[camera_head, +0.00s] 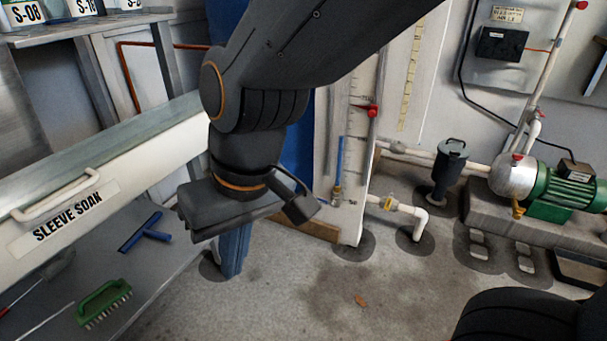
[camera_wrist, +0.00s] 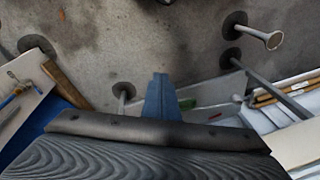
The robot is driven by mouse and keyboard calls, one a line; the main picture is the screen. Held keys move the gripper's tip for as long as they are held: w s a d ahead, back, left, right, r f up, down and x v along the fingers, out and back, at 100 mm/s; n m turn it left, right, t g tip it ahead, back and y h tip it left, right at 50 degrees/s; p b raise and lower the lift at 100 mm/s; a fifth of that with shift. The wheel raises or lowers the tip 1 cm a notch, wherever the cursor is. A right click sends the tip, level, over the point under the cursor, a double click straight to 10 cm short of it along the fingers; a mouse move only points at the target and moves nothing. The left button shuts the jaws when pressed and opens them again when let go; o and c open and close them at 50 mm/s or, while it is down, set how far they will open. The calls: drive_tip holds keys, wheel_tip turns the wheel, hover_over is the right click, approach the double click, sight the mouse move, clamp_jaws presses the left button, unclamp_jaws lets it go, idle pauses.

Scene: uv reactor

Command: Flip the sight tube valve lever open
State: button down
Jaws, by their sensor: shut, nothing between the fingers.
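The sight tube (camera_head: 339,160) is a thin upright tube with a blue lower part, on a pale scaled board. At its foot is a small brass-coloured valve (camera_head: 337,195); its lever is too small to read. My gripper (camera_head: 230,213) is shut and empty, to the left of the valve in the head view and apart from it. In the wrist view my gripper (camera_wrist: 155,130) fills the bottom edge. There a bit of the blue tube (camera_wrist: 8,103) shows at the far left.
A "SLEEVE SOAK" trough (camera_head: 100,190) stands at left, above a shelf with a green brush (camera_head: 103,303) and blue squeegee (camera_head: 145,232). White piping (camera_head: 405,209) and a green pump (camera_head: 560,190) are at right. Floor in front is mostly clear.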

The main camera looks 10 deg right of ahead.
drive_tip(key=w+a+f+m+t, duration=0.2)
drive_tip(key=w+f, duration=0.2)
drive_tip(key=w, duration=0.5)
drive_tip(key=w+a+f+m+t+b, duration=0.1)
drive_tip(key=w+f+m+t, duration=0.15)
drive_tip(key=w, duration=0.55)
drive_tip(key=w+a+f+m+t, duration=0.2)
drive_tip(key=w+f, duration=0.2)
drive_tip(key=w, duration=0.5)
drive_tip(key=w+d+f+m+t+h, duration=0.3)
drive_tip(key=w+d+f, duration=0.4)
drive_tip(key=w, duration=0.2)
drive_tip(key=w+d+f+m+t+h, duration=0.1)
drive_tip(key=d+f+m+h, duration=0.1)
drive_tip(key=d, duration=0.6)
drive_tip(key=w+d+f+m+t+h+b, duration=0.1)
drive_tip(key=d+f+h, duration=0.3)
drive_tip(key=d+h, duration=0.2)
drive_tip(key=shift+d+f+m+h, duration=0.15)
drive_tip(key=shift+d+m+h, duration=0.2)
drive_tip(key=shift+d, duration=0.5)
